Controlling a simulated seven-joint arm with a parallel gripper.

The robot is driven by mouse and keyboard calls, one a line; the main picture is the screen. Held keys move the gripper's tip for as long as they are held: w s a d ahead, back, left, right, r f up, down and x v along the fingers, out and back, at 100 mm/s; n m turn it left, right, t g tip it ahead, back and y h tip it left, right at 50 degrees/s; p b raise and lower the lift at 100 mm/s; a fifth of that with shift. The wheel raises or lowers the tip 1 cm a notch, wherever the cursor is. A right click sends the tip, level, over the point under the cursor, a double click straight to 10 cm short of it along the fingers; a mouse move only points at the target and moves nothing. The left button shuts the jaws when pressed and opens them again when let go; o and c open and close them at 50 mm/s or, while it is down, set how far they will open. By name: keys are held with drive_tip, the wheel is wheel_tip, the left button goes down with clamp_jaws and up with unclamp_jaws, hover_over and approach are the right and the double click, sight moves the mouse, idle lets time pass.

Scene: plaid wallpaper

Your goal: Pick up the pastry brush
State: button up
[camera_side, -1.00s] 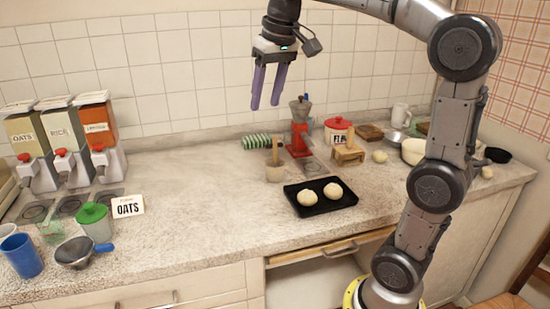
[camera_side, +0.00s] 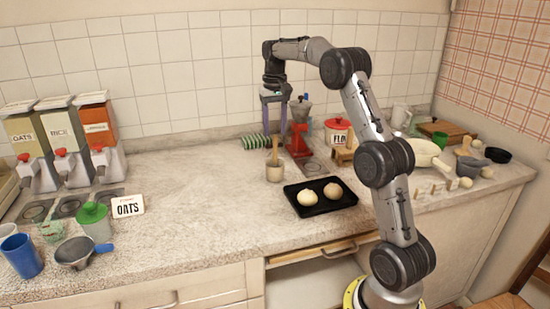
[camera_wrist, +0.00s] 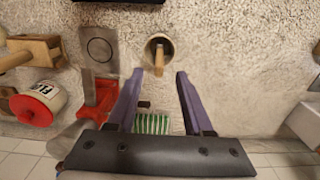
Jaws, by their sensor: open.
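A wooden handle (camera_side: 275,151), which looks like the pastry brush, stands upright in a small beige cup (camera_side: 275,174) on the counter, behind the black tray. The brush's other end is hidden inside the cup. The wrist view shows the handle (camera_wrist: 159,62) rising from the cup's round mouth (camera_wrist: 150,44). My gripper (camera_side: 274,129) points down above and slightly behind the cup, its purple fingers spread and empty. In the wrist view the handle appears beyond the gap between the fingertips (camera_wrist: 159,72); I cannot tell the exact height between them.
A red-based grinder (camera_side: 299,141) stands close to the right of my gripper, and a green striped roll (camera_side: 254,142) lies behind. A black tray (camera_side: 291,196) with two dough balls is in front. Counter space left of the cup is clear.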

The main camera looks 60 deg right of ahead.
approach(275, 167)
drive_tip(key=f, duration=0.5)
drive_tip(key=shift+w+d+f, duration=0.1)
drive_tip(key=shift+w+d, duration=0.1)
drive_tip(key=shift+d, duration=0.2)
clamp_jaws()
